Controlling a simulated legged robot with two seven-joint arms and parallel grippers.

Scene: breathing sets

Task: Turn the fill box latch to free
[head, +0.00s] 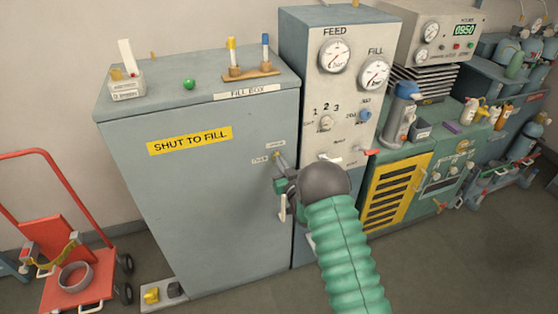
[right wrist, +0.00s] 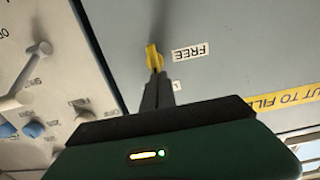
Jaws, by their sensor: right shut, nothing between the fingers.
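The fill box (head: 200,200) is a tall grey cabinet with a yellow SHUT TO FILL label. Its small latch (head: 279,158) sits at the right edge of the door beside tiny labels. In the right wrist view, which is upside down, the latch (right wrist: 153,56) shows a yellow end beside the FREE label (right wrist: 189,52). My right gripper (right wrist: 157,80) is shut and empty, its fingertips at the latch's yellow end; I cannot tell whether they touch. In the head view my right arm partly hides the right gripper (head: 281,183). My left gripper is not in view.
A panel (head: 335,100) with FEED and FILL gauges and knobs adjoins the box on the right. A white handle (head: 283,208) is just below my right gripper. A red trolley (head: 75,265) stands at left. Tubes in a wooden rack (head: 250,72) stand on the box.

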